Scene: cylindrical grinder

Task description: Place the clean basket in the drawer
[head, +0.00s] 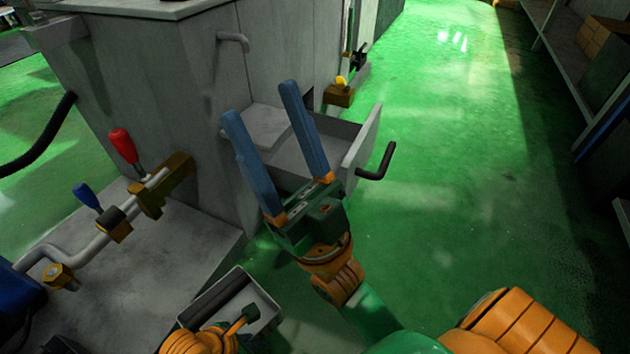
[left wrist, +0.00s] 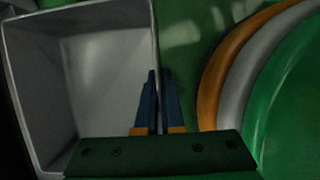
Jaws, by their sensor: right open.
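The grey drawer (head: 362,140) of the machine stands pulled open, with a dark handle on its front panel. My right gripper (head: 262,98) is open and empty; its long blue fingers show in front of the drawer. The basket is a grey, open box (head: 264,301) low in the head view, apart from the drawer. In the left wrist view the basket (left wrist: 80,85) looks empty. My left gripper (left wrist: 160,72) has its fingers close together on either side of the basket's right wall. In the head view the left fingertips are hard to make out.
The grey machine cabinet (head: 140,95) stands left of the drawer. A pipe with a red-handled valve (head: 123,146) and a blue-handled one (head: 87,197) lies at left. Green floor (head: 450,200) is free at right, beside a shelf at the far right.

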